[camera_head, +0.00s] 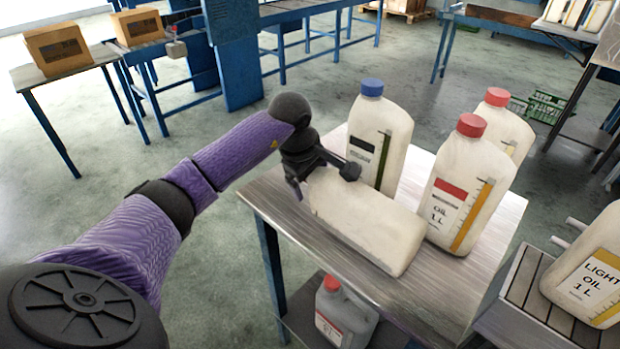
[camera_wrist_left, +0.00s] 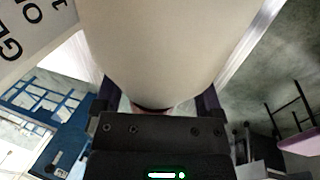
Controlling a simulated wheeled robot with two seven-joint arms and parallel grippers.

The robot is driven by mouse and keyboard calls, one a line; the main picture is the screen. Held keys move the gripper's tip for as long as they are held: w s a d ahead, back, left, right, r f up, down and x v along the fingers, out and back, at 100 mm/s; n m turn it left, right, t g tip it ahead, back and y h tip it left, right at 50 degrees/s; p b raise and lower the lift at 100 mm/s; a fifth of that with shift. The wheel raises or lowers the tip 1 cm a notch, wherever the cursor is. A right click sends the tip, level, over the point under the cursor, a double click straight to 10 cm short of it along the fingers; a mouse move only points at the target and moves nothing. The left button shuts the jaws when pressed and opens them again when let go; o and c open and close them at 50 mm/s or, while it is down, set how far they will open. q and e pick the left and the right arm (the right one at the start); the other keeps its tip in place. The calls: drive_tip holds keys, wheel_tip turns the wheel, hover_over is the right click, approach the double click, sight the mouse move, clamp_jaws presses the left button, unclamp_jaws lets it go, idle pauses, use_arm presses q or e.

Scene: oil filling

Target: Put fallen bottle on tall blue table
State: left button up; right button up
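The fallen bottle (camera_head: 362,220), cream-white, lies on its side with its neck end toward my left gripper (camera_head: 325,178). It lies on or just over a metal-topped table (camera_head: 265,200) with blue legs. In the left wrist view the bottle (camera_wrist_left: 170,45) fills the top middle and narrows toward the gripper (camera_wrist_left: 153,100), whose fingers flank it. The bottle hides the fingertips, so I cannot tell whether they are closed on it. Its cap is mostly hidden. My right gripper is not in view.
Upright on the same table stand a blue-capped bottle (camera_head: 380,135) and two red-capped ones (camera_head: 472,185) (camera_head: 508,128). A grey bottle (camera_head: 345,315) stands on the lower shelf. A light-oil bottle (camera_head: 590,275) is on a slatted surface at right. Cardboard boxes (camera_head: 58,48) sit at back left.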

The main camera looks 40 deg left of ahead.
use_arm(q)
drive_tip(key=shift+r, duration=0.35)
drive_tip(key=p+v, duration=0.2)
drive_tip(key=v, duration=0.9)
drive_tip(key=shift+r+p, duration=0.3)
drive_tip(key=shift+p, duration=0.05)
drive_tip(key=shift+s+f, duration=0.1)
drive_tip(key=shift+s, duration=0.1)
